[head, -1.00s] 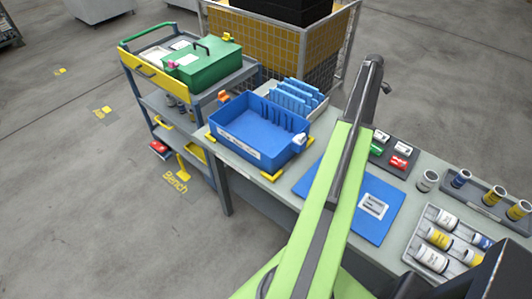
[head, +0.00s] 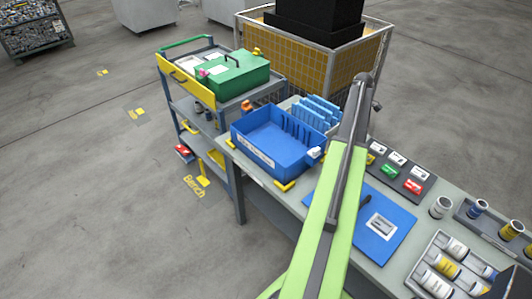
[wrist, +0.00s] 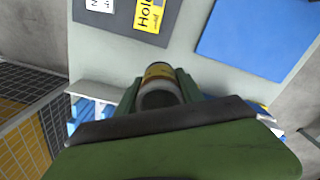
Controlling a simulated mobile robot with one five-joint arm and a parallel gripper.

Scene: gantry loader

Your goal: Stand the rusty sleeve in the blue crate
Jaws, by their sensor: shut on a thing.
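My gripper (wrist: 159,82) is shut on a short round sleeve (wrist: 160,72) in the wrist view. The sleeve has a yellow-brown band and a pale grey end, and the jaws hide its sides. The blue crate (head: 290,171) stands on the bench in the middle of the head view, with a white label on its front wall and slots along its back wall. Its floor looks empty. My arm reaches up to the right of the crate. The held sleeve cannot be made out in the head view.
A rack of blue dividers (head: 318,112) stands behind the crate. A blue mat (head: 395,243) lies to its right. Sleeves fill a tray (head: 415,265) at the lower right. A trolley with a green box (head: 232,78) is at left, and a mesh cage (head: 300,45) stands behind.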

